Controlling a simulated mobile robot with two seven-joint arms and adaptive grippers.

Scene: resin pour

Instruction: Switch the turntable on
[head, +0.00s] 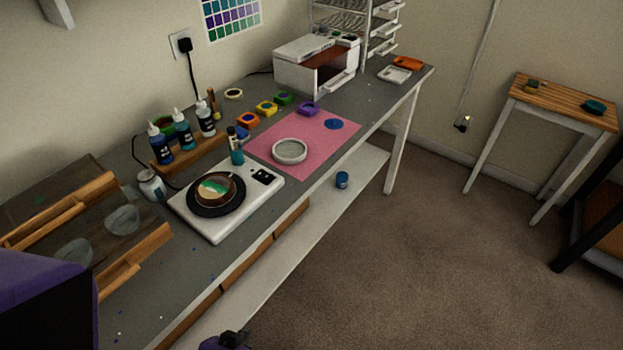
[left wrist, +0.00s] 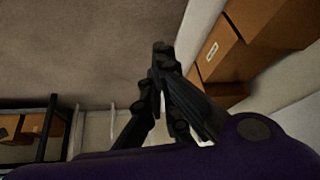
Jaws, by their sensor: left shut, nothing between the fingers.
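The turntable (head: 215,224) is a flat white unit on the grey workbench. Its black platter (head: 234,206) carries a round piece (head: 214,190) with green, white and brown on top. A dark switch panel (head: 263,176) sits at the base's far right corner; its setting is too small to tell. My left gripper (left wrist: 161,52) shows in the left wrist view, its dark fingers together and empty, over the floor beside boxes under the bench. It is away from the turntable. A small dark and purple part of mine shows at the head view's bottom edge. My right gripper is not recognisable.
A teal bottle (head: 235,150) stands close behind the turntable, and a white jar (head: 151,185) stands at its left. A pink mat (head: 300,130) with a round mould (head: 290,151) lies to the right. A wooden rack (head: 120,270) is at left. The floor (head: 400,260) in front is clear.

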